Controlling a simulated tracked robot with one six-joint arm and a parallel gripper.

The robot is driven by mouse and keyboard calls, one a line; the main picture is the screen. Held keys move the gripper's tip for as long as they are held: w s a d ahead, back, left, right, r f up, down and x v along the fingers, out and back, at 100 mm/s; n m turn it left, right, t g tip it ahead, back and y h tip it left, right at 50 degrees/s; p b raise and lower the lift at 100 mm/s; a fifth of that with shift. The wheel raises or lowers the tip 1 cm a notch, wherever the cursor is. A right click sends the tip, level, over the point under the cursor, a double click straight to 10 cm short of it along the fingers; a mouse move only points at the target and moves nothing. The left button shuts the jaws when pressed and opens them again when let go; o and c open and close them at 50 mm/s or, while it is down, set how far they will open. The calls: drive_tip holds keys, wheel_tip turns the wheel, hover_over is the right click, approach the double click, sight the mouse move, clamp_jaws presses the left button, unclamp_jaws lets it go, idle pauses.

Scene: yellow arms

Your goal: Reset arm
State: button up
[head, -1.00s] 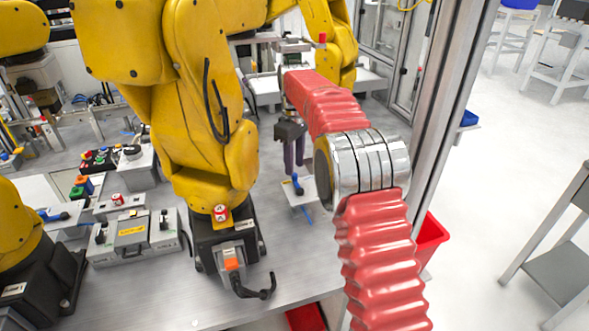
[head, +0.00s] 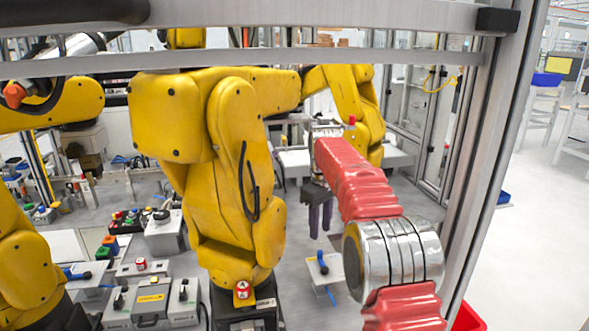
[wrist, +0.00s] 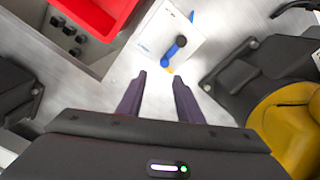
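My gripper (head: 320,217) hangs fingers-down at the end of my red-sleeved arm (head: 352,180) in the head view. In the wrist view its two dark purple fingers (wrist: 160,92) are apart with nothing between them. A white plate with a blue-handled lever (head: 322,263) lies on the table below and near the fingers. The lever (wrist: 174,50) also shows just beyond the fingertips in the wrist view, apart from them.
A large yellow robot arm (head: 235,170) stands left of my gripper, its dark base (wrist: 235,75) close by in the wrist view. A red bin (wrist: 98,14) sits at upper left there. A metal frame post (head: 500,150) rises on the right. Control boxes (head: 152,300) stand at lower left.

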sight(322, 263)
drive_tip(key=f, duration=0.2)
drive_tip(key=f+m, duration=0.1)
drive_tip(key=shift+s+f, duration=0.3)
drive_tip(key=shift+s, duration=0.05)
drive_tip(key=s, duration=0.1)
drive_tip(key=s+f+m, duration=0.1)
drive_tip(key=s, duration=0.1)
drive_tip(key=shift+d+f+m, duration=0.15)
drive_tip(key=shift+d+m, duration=0.05)
drive_tip(key=shift+m, duration=0.1)
drive_tip(key=s+d+r+m+t, duration=0.1)
drive_tip(key=s+r+m, duration=0.1)
drive_tip(key=s, duration=1.1)
drive_tip(key=s+d+r+m+t, duration=0.2)
drive_tip(key=s+r, duration=0.1)
drive_tip(key=s, duration=1)
drive_tip(key=s+d+r+m+t, duration=0.2)
drive_tip(key=s+r, duration=0.1)
drive_tip(key=s, duration=1)
drive_tip(key=shift+s+d, duration=0.15)
drive_tip(key=shift+d, duration=0.1)
